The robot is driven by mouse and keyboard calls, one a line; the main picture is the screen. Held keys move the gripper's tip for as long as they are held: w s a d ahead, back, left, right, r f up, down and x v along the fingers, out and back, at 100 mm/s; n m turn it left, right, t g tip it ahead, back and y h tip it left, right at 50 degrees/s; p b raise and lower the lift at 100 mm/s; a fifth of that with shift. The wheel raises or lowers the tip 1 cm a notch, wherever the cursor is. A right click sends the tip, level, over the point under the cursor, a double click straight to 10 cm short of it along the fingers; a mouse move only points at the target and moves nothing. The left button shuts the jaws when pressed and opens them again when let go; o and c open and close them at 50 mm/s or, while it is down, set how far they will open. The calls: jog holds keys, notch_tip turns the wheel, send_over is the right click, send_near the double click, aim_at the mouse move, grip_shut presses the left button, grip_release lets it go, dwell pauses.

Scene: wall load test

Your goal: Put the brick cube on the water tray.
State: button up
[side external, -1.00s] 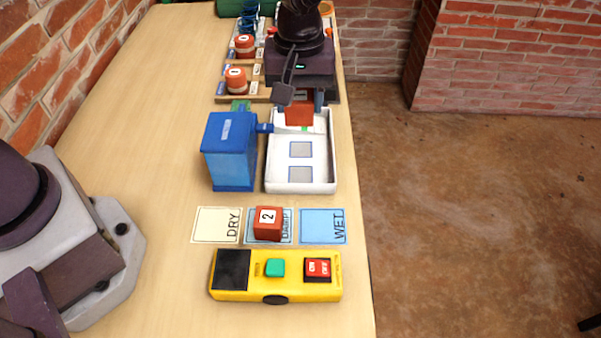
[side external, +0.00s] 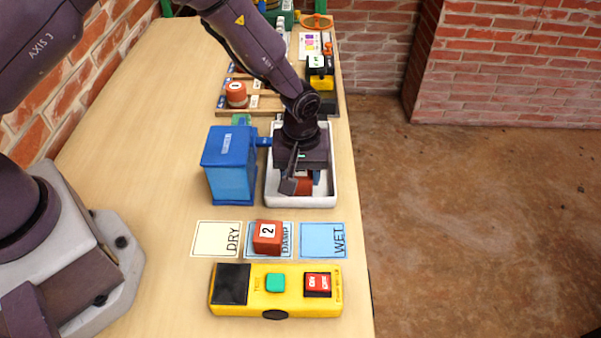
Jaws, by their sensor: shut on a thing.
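The white water tray (side external: 330,190) stands right of the blue tank, near the table's right edge. My gripper (side external: 302,186) points down over the tray's near half, shut on a red-brown brick cube (side external: 303,186). Only a small part of that cube shows below the gripper, so I cannot tell whether it touches the tray floor. Another brick cube (side external: 267,237), marked 2, rests on the DAMP card (side external: 284,247).
The blue tank (side external: 230,165) stands left of the tray, joined to it by a spout. A DRY card (side external: 215,240), a WET card (side external: 323,241) and a yellow tester (side external: 257,290) lie in front. The table's left side is clear.

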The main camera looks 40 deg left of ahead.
jog(key=shift+f, duration=0.25)
jog(key=o, duration=1)
jog(key=shift+f, duration=0.15)
